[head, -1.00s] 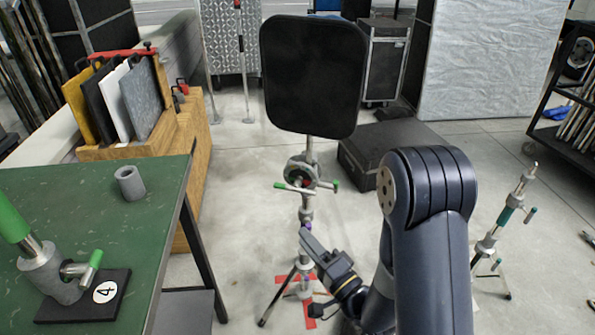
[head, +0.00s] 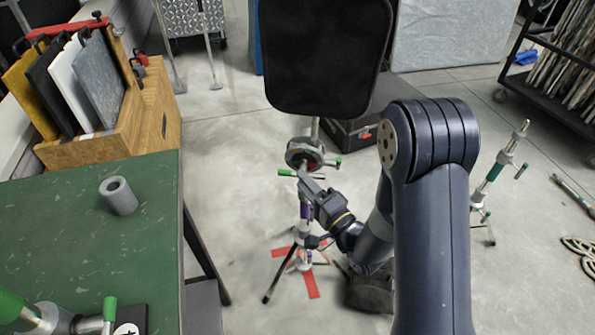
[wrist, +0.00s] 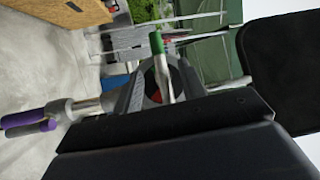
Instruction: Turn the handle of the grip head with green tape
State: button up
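The grey round grip head (head: 303,153) sits on the stand just under the black flag panel (head: 325,55). Green tape shows on its handle ends, one at left (head: 285,172) and one at right (head: 338,161). My gripper (head: 304,177) is at the front of the head, close to the left green end. In the wrist view the two grey fingers of my gripper (wrist: 162,76) are apart. A handle with a green end (wrist: 156,42) shows between them, in front of the grip head. I cannot tell whether the fingers touch it. A purple-ended handle (wrist: 30,125) is lower on the stand.
A green table (head: 90,230) with a grey ring (head: 119,196) and another green-handled fitting (head: 45,318) is at left. A wooden crate of panels (head: 150,110) stands behind it. Another stand with green tape (head: 493,172) is at right. The stand has splayed legs and red floor tape (head: 311,284).

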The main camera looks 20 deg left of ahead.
jog(key=shift+x, duration=1.75)
grip_shut()
